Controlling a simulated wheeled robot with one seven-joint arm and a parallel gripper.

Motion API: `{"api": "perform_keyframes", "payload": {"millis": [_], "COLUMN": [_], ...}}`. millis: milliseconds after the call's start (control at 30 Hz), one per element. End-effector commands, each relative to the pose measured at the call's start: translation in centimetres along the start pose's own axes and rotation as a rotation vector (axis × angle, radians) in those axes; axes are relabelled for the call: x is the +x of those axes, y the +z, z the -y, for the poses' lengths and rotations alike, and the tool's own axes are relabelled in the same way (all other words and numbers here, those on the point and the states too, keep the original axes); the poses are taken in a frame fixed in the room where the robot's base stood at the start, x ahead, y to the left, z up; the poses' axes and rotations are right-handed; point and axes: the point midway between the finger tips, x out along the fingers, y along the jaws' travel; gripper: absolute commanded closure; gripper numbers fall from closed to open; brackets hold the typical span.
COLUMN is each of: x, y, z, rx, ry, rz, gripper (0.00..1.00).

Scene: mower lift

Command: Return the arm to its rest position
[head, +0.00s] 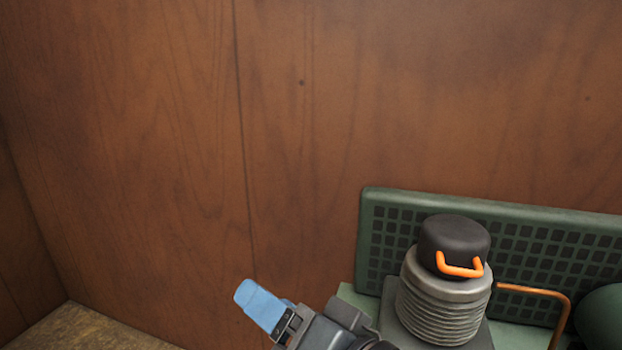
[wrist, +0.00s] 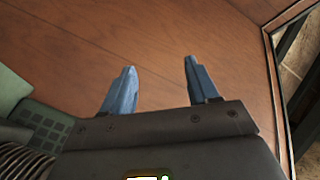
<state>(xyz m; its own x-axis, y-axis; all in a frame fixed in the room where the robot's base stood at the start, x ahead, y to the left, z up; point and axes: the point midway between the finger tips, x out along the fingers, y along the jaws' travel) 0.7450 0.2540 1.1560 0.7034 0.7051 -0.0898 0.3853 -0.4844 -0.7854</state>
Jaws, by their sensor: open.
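My gripper shows in the wrist view (wrist: 158,85) with its two blue fingers apart and nothing between them. In the head view my gripper (head: 262,300) is at the lower middle, left of the machine, with the blue fingers pointing up and left. Only one finger shows clearly there, and most of the arm is below the frame. The gripper is in front of the wooden wall (head: 180,130) and seems to touch nothing.
A green machine with a grid panel (head: 540,250) stands at the lower right. On it is a ribbed grey cylinder (head: 440,310) with a black cap (head: 455,240) and orange handle (head: 460,270). A copper pipe (head: 545,293) bends beside it. The space left of the gripper is clear.

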Motion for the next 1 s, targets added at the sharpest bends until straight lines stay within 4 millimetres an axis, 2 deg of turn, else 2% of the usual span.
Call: {"api": "perform_keyframes", "payload": {"millis": [267,467,700,867,1000], "x": [-4.3,-9.7,-18.5,-25.3,-31.3], "y": [2.0,5.2,10.0,12.8,14.3], "z": [-3.6,-7.5,-11.1,-12.2,-12.3], "rx": [0.078,0.055,-0.079,-0.234,-0.406], "ry": [0.111,0.273,0.501,0.640,0.729], "rz": [-0.253,-0.367,-0.408,-0.378,-0.317], "gripper": [0.40,0.40,0.40,0.40,0.40]}}
